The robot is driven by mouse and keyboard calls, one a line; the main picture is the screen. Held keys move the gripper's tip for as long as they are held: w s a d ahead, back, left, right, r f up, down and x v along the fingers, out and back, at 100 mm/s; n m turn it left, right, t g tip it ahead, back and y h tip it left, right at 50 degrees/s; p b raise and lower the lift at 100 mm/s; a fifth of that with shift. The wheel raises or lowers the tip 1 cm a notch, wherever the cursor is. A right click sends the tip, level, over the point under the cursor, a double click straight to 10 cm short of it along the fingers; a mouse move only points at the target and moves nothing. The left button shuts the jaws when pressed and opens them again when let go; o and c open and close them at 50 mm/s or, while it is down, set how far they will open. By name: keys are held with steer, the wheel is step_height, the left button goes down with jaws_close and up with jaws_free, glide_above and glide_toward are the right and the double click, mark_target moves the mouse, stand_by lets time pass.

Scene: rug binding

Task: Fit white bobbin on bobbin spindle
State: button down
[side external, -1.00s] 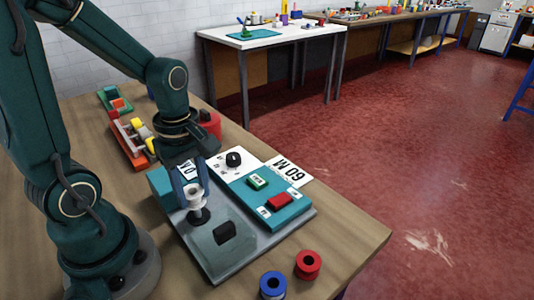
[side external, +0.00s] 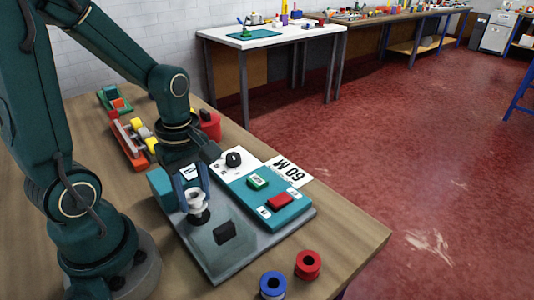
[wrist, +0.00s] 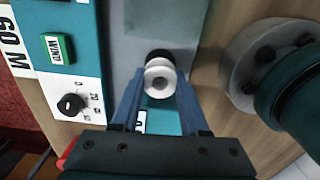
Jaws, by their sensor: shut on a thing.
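My gripper (side external: 194,192) has two blue fingers, shut on the white bobbin (side external: 196,203). The bobbin is over the black spindle base (side external: 200,218) on the grey machine plate. Black shows just below the bobbin; I cannot tell from this view whether the spindle has entered its hole. In the wrist view the white bobbin (wrist: 158,82) sits between the fingertips of my gripper (wrist: 160,92), its round end facing the camera. A dark round part (wrist: 158,55) shows just past it, partly hidden by the bobbin.
The teal control panel (side external: 262,193) with a black knob (side external: 234,158) and red button (side external: 280,200) lies right of the bobbin. A black block (side external: 224,232) is in front. Blue (side external: 272,286) and red (side external: 308,265) bobbins stand near the table's front edge. Colored parts trays (side external: 130,142) stand behind.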

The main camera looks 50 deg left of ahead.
steer(key=shift+f, duration=1.35)
steer(key=shift+c, duration=1.7)
jaws_free()
steer(key=shift+r, duration=0.1)
steer(key=shift+r, duration=2.5)
